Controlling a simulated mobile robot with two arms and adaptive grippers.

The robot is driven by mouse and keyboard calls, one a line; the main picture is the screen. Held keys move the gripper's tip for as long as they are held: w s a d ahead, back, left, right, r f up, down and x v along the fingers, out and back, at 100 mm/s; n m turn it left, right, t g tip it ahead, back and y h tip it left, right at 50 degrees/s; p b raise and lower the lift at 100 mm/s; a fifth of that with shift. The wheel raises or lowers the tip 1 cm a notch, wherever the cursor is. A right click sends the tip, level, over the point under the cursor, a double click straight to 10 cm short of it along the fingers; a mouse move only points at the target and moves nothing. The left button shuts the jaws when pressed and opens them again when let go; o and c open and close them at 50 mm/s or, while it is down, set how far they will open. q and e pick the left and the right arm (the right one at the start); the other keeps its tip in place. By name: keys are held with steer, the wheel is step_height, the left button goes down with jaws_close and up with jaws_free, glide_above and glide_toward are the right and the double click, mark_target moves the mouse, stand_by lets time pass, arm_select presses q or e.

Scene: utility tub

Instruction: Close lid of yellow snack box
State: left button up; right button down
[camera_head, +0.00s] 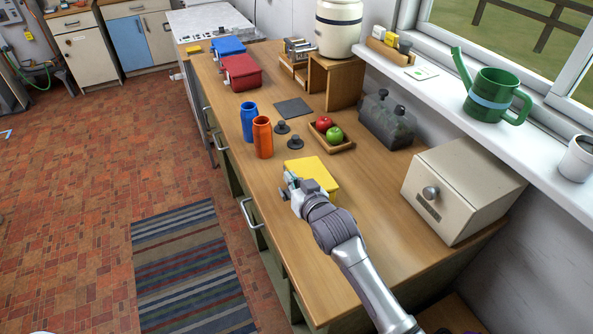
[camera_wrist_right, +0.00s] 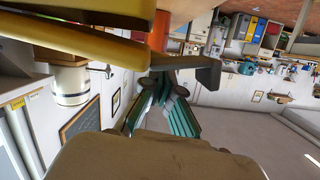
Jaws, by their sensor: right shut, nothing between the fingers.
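The yellow snack box (camera_head: 318,172) sits on the wooden counter, partly hidden behind my right gripper (camera_head: 287,187). Its top looks flat and yellow from above; I cannot tell for sure whether the lid is fully down. In the right wrist view, yellow parts of the box (camera_wrist_right: 60,42) fill the top left, very close to the camera. My right gripper, with teal finger pads (camera_wrist_right: 160,95), is shut and empty at the box's near-left side. I cannot tell whether it touches the box.
A wooden tray (camera_head: 342,148) with a red and a green apple lies behind the box. Orange (camera_head: 262,137) and blue (camera_head: 248,122) jars stand farther back. A cream bread bin (camera_head: 462,190) stands at the right. The counter in front of the box is clear.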

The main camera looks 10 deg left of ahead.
steer(key=shift+a+f, duration=0.1)
steer(key=shift+f, duration=0.25)
steer(key=shift+s+a+f, duration=0.1)
steer(key=shift+f, duration=0.5)
steer(key=shift+f+b, duration=0.1)
steer(key=shift+b, duration=0.2)
steer(key=shift+s, duration=0.1)
